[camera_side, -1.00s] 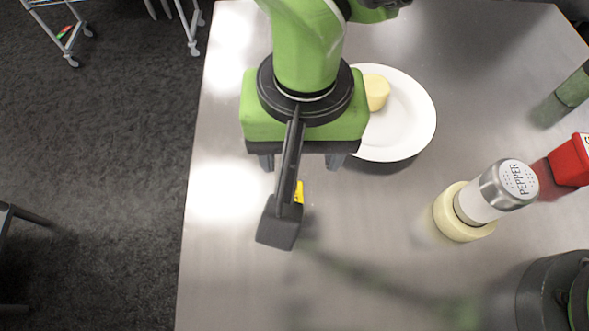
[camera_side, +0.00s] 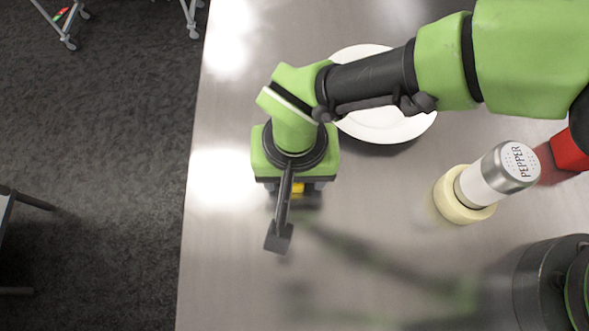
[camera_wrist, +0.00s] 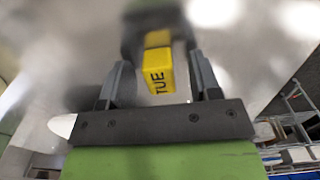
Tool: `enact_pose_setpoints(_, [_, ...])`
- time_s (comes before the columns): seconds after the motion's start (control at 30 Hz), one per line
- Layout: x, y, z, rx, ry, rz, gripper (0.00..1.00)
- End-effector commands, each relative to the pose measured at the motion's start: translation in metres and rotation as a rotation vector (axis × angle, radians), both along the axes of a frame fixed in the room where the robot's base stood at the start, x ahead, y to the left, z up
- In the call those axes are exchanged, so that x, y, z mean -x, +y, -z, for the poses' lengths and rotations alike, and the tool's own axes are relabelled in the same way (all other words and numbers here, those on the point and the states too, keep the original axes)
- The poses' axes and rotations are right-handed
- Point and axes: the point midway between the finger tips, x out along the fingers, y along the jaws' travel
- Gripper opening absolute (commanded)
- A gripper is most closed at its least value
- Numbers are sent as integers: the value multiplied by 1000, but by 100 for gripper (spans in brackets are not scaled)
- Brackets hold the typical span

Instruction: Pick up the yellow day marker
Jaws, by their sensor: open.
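The yellow day marker (camera_wrist: 158,72) is a small yellow block with "TUE" in dark letters on one face. In the wrist view it stands between my two fingers, with a visible gap on each side. In the side view only a small yellow part of the marker (camera_side: 298,188) shows under my gripper (camera_side: 297,190), and the rest is hidden by the gripper and its camera arm. My gripper (camera_wrist: 160,72) is open, one finger on each side of the marker. I cannot tell how far the fingertips are above the table.
The metal table (camera_side: 340,290) is clear left of and in front of my gripper. A white plate (camera_side: 385,122) lies behind it, partly under my arm. A pepper shaker (camera_side: 490,185) on a cream round base (camera_side: 455,203) stands to the right, near a red object (camera_side: 570,152).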

Motion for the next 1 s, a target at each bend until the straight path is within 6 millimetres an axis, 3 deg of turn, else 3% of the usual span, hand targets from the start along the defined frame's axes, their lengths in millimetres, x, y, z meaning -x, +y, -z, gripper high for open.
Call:
enact_pose_setpoints(0.1, [0,0,0,0,0,0,57])
enact_pose_setpoints(0.33, [0,0,0,0,0,0,5])
enact_pose_setpoints(0.67, [0,0,-5,-1,0,0,4])
enact_pose_setpoints(1.0, [-1,1,-70,-3,-3,0,4])
